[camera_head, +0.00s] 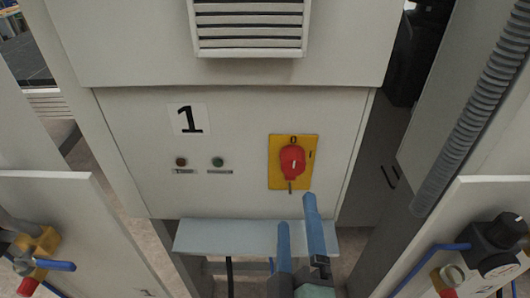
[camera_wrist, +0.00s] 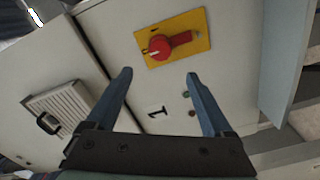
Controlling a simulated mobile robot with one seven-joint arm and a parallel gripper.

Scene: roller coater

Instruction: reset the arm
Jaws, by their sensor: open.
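My gripper (camera_head: 297,228) has two blue fingers and is open and empty. In the head view it is at the lower right of the cabinet front, below a red rotary switch (camera_head: 292,162) on a yellow plate (camera_head: 276,181). In the wrist view my gripper (camera_wrist: 159,74) has its fingers wide apart, with the red switch (camera_wrist: 160,46) beyond them near the top. The fingers appear apart from the switch and nothing is between them.
The grey cabinet (camera_head: 130,130) carries a "1" label (camera_head: 188,119), two small buttons and a vent (camera_head: 248,28). A light-blue ledge (camera_head: 205,238) juts out below. Side panels with a corrugated hose (camera_head: 470,120), a black knob (camera_head: 507,231) and a blue-handled valve (camera_head: 58,265) flank it.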

